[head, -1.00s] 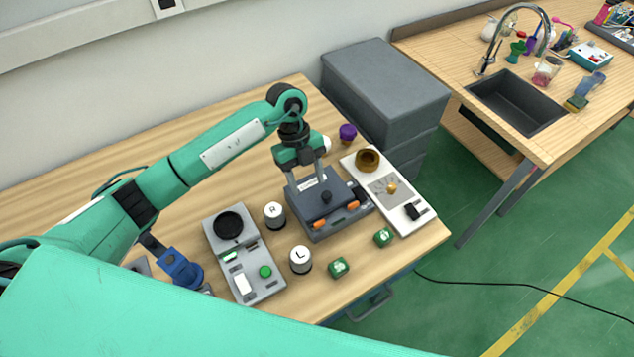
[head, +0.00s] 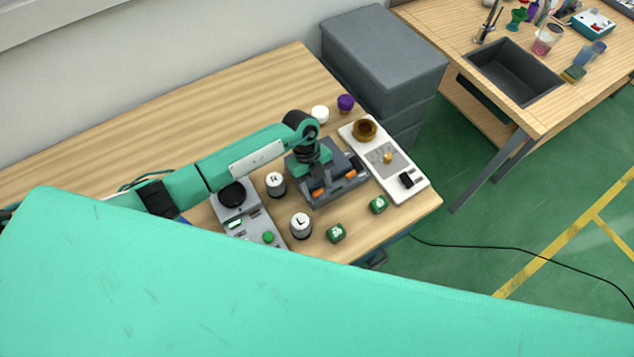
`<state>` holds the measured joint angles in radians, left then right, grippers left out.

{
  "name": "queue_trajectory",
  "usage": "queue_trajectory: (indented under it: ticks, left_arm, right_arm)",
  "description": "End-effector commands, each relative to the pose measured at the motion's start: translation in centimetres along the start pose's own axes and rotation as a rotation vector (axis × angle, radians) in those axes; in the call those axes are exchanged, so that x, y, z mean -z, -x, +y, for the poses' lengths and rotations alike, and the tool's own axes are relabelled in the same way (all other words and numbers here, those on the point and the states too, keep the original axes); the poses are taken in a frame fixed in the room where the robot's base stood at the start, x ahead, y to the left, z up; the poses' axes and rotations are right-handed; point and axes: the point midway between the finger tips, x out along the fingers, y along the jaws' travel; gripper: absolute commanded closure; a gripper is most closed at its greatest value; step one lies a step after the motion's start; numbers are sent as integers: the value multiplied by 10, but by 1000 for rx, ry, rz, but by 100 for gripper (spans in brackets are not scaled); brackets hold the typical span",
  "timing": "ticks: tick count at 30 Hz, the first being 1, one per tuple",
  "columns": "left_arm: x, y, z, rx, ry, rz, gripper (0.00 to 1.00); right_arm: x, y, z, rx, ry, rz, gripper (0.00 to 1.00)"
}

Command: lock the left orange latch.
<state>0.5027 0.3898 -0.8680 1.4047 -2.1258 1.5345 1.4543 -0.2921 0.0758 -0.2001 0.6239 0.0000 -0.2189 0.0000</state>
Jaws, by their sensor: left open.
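The dark grey box (head: 344,189) stands on the wooden table with two orange latches on its front side. The left orange latch (head: 320,191) shows just below my left gripper, and the right orange latch (head: 350,174) is clear to its right. My left gripper (head: 314,180) is over the left front part of the box, pointing down and open. Its fingertips are mostly hidden, so I cannot tell whether they touch the latch. The gripper and wrist hide much of the box top. My right gripper is out of view.
Left of the box are canisters marked R (head: 275,185) and L (head: 300,226) and a grey device (head: 249,222). A large green surface covers the bottom.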

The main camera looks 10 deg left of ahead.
Motion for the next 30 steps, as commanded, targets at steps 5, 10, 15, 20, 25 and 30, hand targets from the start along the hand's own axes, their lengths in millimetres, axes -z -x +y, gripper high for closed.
queue_trajectory:
  ticks: [5, 10, 15, 20, 25, 30]
  left_arm:
    - [0, -6, 1, -2, 0, -1, 47]
    - [-1, -6, 1, -1, 0, -1, 47]
    - [0, -6, 0, -1, 0, -1, 77]
    - [0, -5, 0, -1, 0, 0, 92]
    - [-1, -6, 0, -7, -18, -1, 92]
    - [-2, -7, -1, -33, -82, -2, 92]
  right_arm:
    - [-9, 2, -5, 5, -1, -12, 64]
    - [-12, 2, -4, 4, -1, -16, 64]
    - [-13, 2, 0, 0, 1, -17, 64]
    - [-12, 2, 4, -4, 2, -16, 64]
    - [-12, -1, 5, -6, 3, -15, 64]
    - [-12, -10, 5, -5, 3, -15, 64]
